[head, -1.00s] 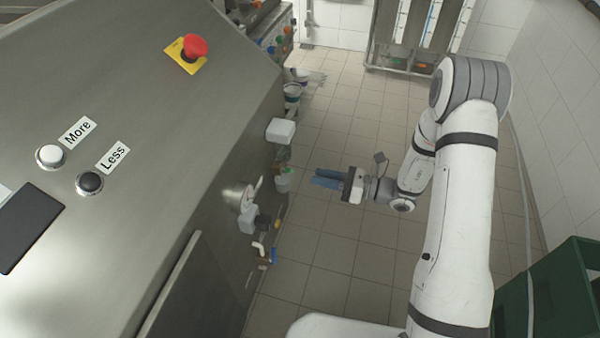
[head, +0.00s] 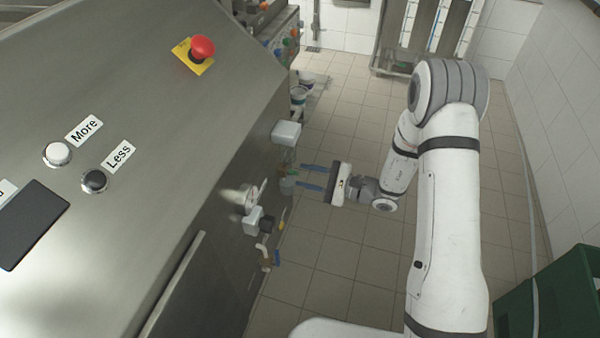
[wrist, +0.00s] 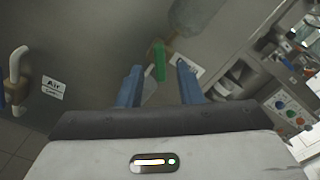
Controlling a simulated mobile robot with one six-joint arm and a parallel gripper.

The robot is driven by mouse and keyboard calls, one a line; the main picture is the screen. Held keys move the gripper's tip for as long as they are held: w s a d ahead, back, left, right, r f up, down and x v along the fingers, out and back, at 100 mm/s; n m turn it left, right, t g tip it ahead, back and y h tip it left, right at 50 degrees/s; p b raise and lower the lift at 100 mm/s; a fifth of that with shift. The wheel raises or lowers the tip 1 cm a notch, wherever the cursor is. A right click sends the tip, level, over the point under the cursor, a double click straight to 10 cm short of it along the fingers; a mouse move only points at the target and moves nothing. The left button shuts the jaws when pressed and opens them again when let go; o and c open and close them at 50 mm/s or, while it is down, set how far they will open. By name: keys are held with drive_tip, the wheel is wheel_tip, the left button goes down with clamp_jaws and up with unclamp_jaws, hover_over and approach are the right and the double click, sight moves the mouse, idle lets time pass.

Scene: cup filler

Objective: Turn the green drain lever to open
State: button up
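The green drain lever (wrist: 159,62) shows in the wrist view as a narrow upright green bar, just beyond and between my fingertips. In the head view the lever is small and mostly hidden behind the fingers. My gripper (wrist: 158,75) has two blue fingers spread apart with nothing between them. In the head view my gripper (head: 312,177) points left at the machine's side (head: 225,165), with its tips close to the fittings there. I cannot tell whether a finger touches the lever.
A white pipe (wrist: 17,65) and an "Air" label (wrist: 52,88) are at the left of the wrist view. A green crate (head: 555,295) stands at right.

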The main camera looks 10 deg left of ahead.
drive_tip(key=shift+w+a, duration=0.1)
drive_tip(key=shift+a, duration=1.1)
clamp_jaws()
